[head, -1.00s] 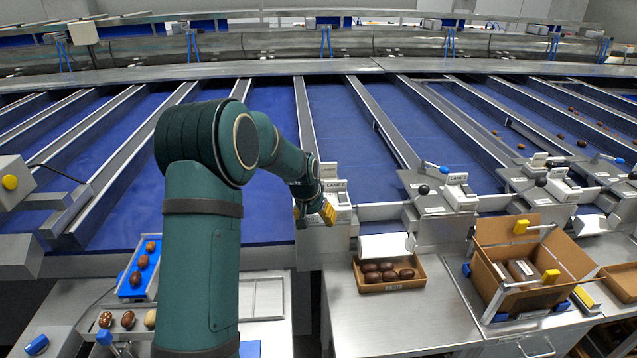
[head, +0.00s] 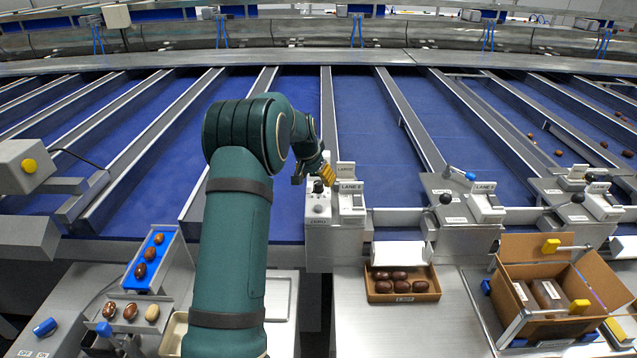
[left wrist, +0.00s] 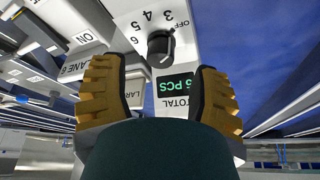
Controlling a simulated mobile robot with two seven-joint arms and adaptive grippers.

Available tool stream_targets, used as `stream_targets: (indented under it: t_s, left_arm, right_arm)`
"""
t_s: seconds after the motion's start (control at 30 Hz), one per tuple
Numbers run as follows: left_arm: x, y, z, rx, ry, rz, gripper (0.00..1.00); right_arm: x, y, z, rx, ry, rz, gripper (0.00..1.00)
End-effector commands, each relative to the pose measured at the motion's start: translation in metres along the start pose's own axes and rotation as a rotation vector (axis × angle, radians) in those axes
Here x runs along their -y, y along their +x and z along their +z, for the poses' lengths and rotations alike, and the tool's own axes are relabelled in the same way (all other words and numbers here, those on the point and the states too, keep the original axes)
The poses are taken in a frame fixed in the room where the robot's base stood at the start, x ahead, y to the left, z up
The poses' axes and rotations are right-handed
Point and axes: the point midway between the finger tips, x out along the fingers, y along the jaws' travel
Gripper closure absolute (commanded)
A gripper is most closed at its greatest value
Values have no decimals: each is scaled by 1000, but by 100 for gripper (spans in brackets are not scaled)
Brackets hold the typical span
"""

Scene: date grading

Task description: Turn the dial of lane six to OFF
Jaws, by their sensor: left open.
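The lane six control box (head: 333,235) stands near the middle of the head view, with its LANE 6 switch block (head: 351,198) on top. The black dial (head: 318,187) is left of that block. In the left wrist view the dial (left wrist: 160,46) shows upside down, ringed by numbers and OFF; a light mark on its upper right faces OFF's side, exact setting unclear. My left gripper (head: 326,172) is open just by the dial. In the left wrist view its ridged yellow fingers (left wrist: 162,92) are apart, with the dial beyond them and nothing between. My right gripper is out of view.
The neighbouring lane box with a lever (head: 465,210) is to the right. A date tray (head: 404,297) and an open carton (head: 545,290) stand in front. Blue lanes with metal dividers lie behind.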

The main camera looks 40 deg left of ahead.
Motion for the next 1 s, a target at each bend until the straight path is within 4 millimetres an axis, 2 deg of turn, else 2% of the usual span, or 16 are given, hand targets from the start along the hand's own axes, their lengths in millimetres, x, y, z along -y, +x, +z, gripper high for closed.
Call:
stream_targets:
  t_s: [0.1,0.23,0.63,0.77,0.8,0.83,1.0]
  left_arm:
    - [0,18,0,2,-2,0,38]
    - [0,30,0,1,0,0,38]
    - [0,35,0,0,-1,0,36]
    - [0,35,0,0,-1,0,82]
    - [0,35,0,0,-1,0,96]
    - [0,35,0,0,-1,0,100]
    - [0,35,0,0,-1,0,100]
  right_arm:
    - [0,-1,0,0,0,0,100]
    - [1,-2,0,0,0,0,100]
    - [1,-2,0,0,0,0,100]
    - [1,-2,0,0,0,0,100]
    - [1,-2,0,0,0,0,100]
    - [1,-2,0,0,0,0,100]
    - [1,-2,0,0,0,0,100]
